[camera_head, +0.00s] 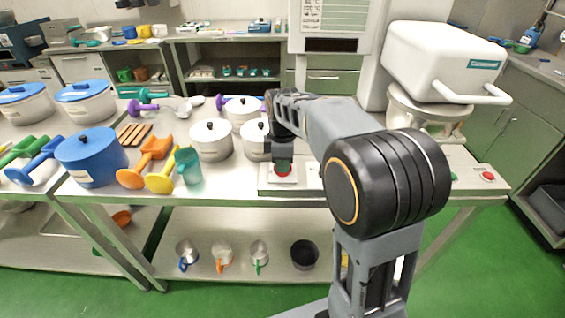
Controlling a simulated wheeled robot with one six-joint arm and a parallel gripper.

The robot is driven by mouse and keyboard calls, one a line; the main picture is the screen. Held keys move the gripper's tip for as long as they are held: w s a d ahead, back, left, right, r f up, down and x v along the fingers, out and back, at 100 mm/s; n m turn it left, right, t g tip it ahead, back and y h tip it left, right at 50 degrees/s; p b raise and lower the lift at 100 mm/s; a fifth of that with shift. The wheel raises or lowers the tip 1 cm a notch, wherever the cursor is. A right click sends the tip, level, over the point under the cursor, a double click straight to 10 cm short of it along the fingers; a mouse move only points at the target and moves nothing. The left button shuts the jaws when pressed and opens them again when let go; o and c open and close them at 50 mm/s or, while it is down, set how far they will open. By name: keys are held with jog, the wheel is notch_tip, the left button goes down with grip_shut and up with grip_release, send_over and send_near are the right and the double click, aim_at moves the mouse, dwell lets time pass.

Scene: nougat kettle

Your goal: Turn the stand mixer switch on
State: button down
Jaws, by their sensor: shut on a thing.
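A large white machine (430,62) with a rounded top and a front handle stands at the right of the metal table; it looks like the stand mixer. A pale switch plate (266,185) with a red knob (283,174) lies near the table's front edge, left of my arm. My gripper (283,162) points down at this knob and is shut on it; the fingertips are small and partly hidden. A second panel with a red button (488,176) and a bit of green (453,177) lies at the right, below the white machine. My arm hides the table between the panels.
White pots (211,140) with black-knobbed lids stand just left of my gripper. A teal cup (188,166), a yellow scoop (162,178), an orange scoop (146,163) and a blue pot (90,158) are further left.

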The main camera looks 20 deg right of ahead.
jog(key=shift+m, duration=0.4)
jog(key=m+p, duration=0.2)
jog(key=m, duration=0.1)
jog(key=shift+r, duration=0.15)
jog(key=m+p, duration=0.2)
jog(key=m, duration=0.3)
jog(key=m+p, duration=0.1)
jog(key=m, duration=0.4)
jog(key=shift+m+p, duration=0.55)
jog(key=shift+m, duration=1.65)
jog(key=c, duration=1.1)
grip_release()
jog(key=shift+c, duration=0.2)
